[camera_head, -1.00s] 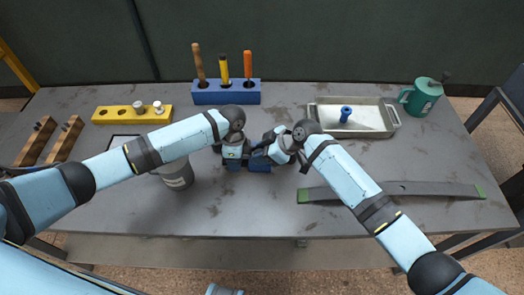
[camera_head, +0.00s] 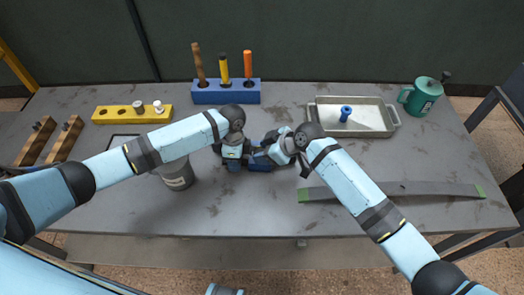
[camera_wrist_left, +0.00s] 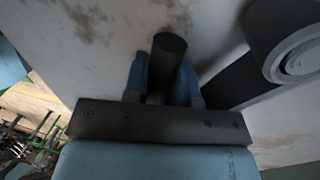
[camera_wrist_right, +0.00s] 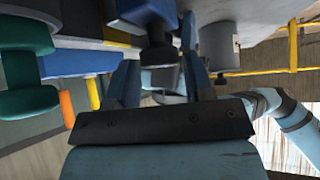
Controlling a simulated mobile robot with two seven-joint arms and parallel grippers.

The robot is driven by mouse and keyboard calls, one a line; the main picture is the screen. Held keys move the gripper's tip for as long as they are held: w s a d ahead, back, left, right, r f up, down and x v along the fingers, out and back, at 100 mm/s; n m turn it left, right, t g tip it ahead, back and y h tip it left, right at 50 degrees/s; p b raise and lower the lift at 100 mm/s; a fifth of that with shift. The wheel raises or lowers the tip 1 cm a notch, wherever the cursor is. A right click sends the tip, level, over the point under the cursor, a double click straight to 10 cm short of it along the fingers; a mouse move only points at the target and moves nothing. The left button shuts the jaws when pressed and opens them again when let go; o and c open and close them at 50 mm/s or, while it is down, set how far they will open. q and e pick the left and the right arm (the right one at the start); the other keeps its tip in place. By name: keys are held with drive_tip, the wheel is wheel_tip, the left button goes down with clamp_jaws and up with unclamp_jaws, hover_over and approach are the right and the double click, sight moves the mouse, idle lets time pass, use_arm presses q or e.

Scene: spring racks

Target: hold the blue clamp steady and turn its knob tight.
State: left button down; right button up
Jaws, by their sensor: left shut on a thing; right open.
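The blue clamp (camera_head: 260,165) sits on the bench between my two grippers and is largely covered by them in the head view. My left gripper (camera_head: 234,166) is at its left side. In the left wrist view its blue fingers (camera_wrist_left: 165,85) are shut on a dark upright cylinder (camera_wrist_left: 169,48); I cannot tell which clamp part this is. My right gripper (camera_head: 271,150) is at the clamp's right side. In the right wrist view its fingers (camera_wrist_right: 160,75) stand apart, with a small dark part, likely the knob (camera_wrist_right: 157,52), between or just beyond them; contact is unclear.
A grey can (camera_head: 177,180) stands close under my left forearm. A grey strip (camera_head: 420,189) lies under my right arm. The front middle is clear.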

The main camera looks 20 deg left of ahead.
drive_tip(key=v, duration=1.1)
drive_tip(key=o, duration=0.3)
drive_tip(key=w+a+r+n+g+h, duration=0.2)
drive_tip(key=a+n+h, duration=0.2)
drive_tip(key=h, duration=0.1)
drive_tip(key=x, duration=1.1)
drive_tip(key=shift+a+f, duration=0.1)
drive_tip(key=shift+a, duration=0.4)
